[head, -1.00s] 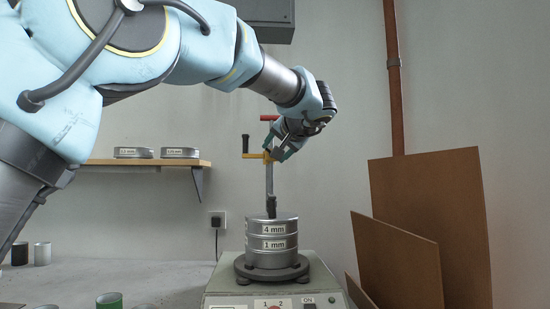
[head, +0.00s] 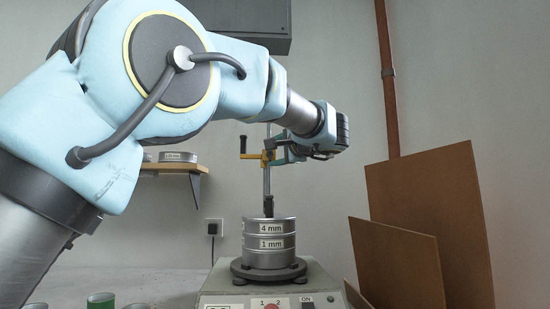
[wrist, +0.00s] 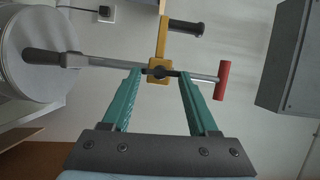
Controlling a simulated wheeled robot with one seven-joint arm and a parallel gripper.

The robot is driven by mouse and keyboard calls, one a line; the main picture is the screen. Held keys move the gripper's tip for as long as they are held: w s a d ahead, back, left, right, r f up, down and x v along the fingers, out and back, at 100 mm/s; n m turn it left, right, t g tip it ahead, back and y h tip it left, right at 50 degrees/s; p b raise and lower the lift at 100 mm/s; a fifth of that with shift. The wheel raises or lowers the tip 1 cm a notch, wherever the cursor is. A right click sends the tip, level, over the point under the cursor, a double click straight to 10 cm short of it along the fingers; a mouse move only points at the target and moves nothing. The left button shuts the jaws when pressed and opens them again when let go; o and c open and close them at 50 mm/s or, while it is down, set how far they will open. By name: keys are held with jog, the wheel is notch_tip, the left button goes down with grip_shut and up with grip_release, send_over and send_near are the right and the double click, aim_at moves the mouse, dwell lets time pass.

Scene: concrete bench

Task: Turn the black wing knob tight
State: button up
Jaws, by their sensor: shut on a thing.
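The black wing knob (wrist: 158,72) sits on the yellow clamp block (wrist: 160,84) around a grey upright rod (wrist: 115,64) with a red T-handle (wrist: 222,80) at its top. My gripper (wrist: 160,74) has its two green fingers either side of the knob, closed on its wings. In the head view my gripper (head: 277,155) is at the right of the yellow clamp (head: 259,155); the knob is not clear there. The rod rises from a stack of sieves (head: 269,243) labelled 4 mm and 1 mm. My arm hides the red handle in the head view.
The sieves stand on a shaker base (head: 228,287) with buttons. A black crank handle (head: 243,144) stands on the clamp's left end. Brown boards (head: 425,220) lean at right. A shelf (head: 175,168) and a grey wall box (head: 240,22) are behind.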

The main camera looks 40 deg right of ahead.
jog(key=shift+f+m, duration=0.1)
jog(key=shift+m, duration=0.3)
jog(key=o, duration=1.4)
jog(key=shift+s, duration=0.1)
jog(key=b+v, duration=0.2)
jog(key=v, duration=0.8)
jog(key=shift+s+a+f, duration=0.1)
jog(key=shift+s, duration=0.2)
